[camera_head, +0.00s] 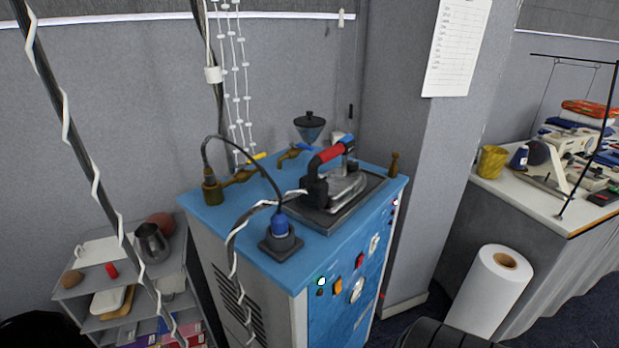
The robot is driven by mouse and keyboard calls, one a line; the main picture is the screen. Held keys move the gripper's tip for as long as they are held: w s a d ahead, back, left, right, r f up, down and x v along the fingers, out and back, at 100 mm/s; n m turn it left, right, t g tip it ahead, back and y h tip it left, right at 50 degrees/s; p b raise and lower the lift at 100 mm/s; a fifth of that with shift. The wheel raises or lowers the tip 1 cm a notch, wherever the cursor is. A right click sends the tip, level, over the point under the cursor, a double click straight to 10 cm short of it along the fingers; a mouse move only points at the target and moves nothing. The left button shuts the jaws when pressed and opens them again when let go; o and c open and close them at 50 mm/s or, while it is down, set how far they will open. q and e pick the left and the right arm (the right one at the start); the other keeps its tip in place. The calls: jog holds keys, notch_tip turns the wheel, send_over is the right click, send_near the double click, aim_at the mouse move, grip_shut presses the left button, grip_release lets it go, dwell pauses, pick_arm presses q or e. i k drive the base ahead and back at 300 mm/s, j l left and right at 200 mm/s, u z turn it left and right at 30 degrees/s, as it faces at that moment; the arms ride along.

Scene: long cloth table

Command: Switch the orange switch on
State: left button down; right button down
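The orange switch (338,286) is a small square on the blue front panel (341,316) of a boxy machine with a blue top. Neither of my grippers shows in the head view.
An iron with a red handle (331,154) rests on the machine's top (262,262). Cables hang at the left. A grey shelf (97,327) stands left; a white roll (489,290) and sewing table (520,204) stand right. Floor space before the panel is partly hidden.

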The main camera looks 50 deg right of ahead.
aim_at(338, 288)
jog(key=z, duration=1.4)
